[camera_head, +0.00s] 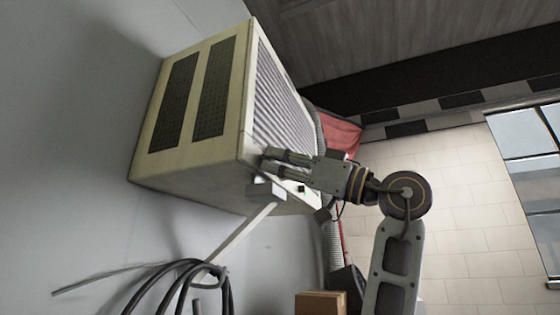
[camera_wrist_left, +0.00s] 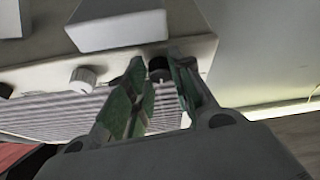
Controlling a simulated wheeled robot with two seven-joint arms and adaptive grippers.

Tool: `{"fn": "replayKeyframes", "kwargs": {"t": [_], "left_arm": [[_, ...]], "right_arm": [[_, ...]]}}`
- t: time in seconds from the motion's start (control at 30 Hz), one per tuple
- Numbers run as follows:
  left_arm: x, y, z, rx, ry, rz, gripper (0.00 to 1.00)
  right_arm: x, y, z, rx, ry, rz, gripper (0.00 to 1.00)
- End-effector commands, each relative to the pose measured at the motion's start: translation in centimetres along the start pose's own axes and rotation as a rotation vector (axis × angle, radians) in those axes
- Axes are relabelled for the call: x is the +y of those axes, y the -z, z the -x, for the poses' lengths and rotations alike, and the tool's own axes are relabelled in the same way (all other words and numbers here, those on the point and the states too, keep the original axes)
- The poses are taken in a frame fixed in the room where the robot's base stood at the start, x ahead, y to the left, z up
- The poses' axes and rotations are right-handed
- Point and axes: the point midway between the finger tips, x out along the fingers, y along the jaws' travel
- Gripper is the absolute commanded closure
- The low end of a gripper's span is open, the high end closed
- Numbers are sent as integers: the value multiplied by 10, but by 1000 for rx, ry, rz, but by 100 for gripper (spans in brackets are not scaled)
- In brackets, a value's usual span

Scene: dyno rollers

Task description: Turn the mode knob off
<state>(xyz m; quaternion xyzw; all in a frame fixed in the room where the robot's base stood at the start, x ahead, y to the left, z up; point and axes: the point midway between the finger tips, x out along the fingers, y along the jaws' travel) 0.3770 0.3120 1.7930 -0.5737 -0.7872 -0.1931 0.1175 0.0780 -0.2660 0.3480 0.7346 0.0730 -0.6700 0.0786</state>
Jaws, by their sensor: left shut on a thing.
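A beige box-shaped unit (camera_head: 190,100) with dark vents and a ribbed side is mounted on the grey wall and looks tilted in the head view. My left gripper (camera_head: 272,162) is at its lower front edge. In the left wrist view, the fingers (camera_wrist_left: 155,72) are on either side of a dark knob (camera_wrist_left: 159,64), closed on it. A white knob (camera_wrist_left: 82,78) sits left of it on the same panel. Which knob is the mode knob cannot be read. In the head view the gripper hides the held knob. My right gripper is not in view.
A pale bracket (camera_head: 235,232) juts from the wall under the unit. Dark cables (camera_head: 185,275) hang below it. A cardboard box (camera_head: 320,303) is at the bottom, and a ribbed hose (camera_head: 333,245) runs behind my arm. A window (camera_head: 535,170) is at the right.

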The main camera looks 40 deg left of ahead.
Motion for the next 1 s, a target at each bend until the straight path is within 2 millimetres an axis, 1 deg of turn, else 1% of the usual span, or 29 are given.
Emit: {"fn": "replayKeyframes", "kwargs": {"t": [0.37,1.0], "left_arm": [[3,1,-1,6,111,238,100],[8,3,-2,21,297,656,100]], "right_arm": [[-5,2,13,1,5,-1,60],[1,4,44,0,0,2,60]]}}
